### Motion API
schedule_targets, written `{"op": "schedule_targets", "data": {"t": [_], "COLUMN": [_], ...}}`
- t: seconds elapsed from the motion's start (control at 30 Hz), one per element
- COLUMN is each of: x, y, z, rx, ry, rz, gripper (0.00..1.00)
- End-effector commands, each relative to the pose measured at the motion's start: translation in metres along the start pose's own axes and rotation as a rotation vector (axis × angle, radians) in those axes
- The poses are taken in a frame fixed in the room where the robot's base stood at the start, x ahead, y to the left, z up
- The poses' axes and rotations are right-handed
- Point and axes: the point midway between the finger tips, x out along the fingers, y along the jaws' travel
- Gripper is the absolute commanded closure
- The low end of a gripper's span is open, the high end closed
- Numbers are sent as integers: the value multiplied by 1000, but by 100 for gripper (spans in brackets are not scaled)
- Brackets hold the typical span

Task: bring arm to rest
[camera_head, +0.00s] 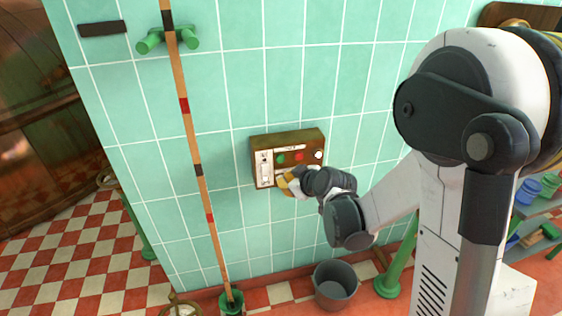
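My arm reaches from the right side of the head view toward the tiled wall. My gripper (286,184) is at the lower edge of a brown control box (315,138) on the wall. The box has a pale face with a white switch plate on the left, a green button, a red button and a white round knob. The gripper's yellowish fingertips overlap the box's lower part; I cannot tell whether they touch it. The fingers are small and partly hidden by the wrist, so their opening is unclear.
A striped pole (197,165) stands against the wall, left of the box, in a green base (231,301). A grey bucket (335,286) stands on the checkered floor below my arm. A green post (398,263) is beside it. Shelves with blue and green items (538,188) are at right.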

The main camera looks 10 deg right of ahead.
Motion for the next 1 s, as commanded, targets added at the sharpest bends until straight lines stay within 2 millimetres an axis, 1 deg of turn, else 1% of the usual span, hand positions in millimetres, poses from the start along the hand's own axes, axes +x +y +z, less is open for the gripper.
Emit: {"op": "schedule_targets", "data": {"t": [0.5, 0.57, 0.63, 0.67, 0.77, 0.87, 0.9, 0.97, 1.0], "x": [0, -1, -7, -12, -36, -72, -88, -111, -126], "y": [0, 0, -1, -2, -7, -17, -22, -28, -33], "z": [0, -1, -3, -5, -13, -19, -20, -20, -18], "rx": [1, 3, 12, 20, 62, 125, 153, 196, 225], "ry": [0, -1, -8, -13, -43, -91, -113, -144, -165], "rz": [0, 0, -3, -5, -11, -16, -16, -12, -9], "gripper": [100, 100, 100, 100, 100, 100, 100, 100, 100]}}
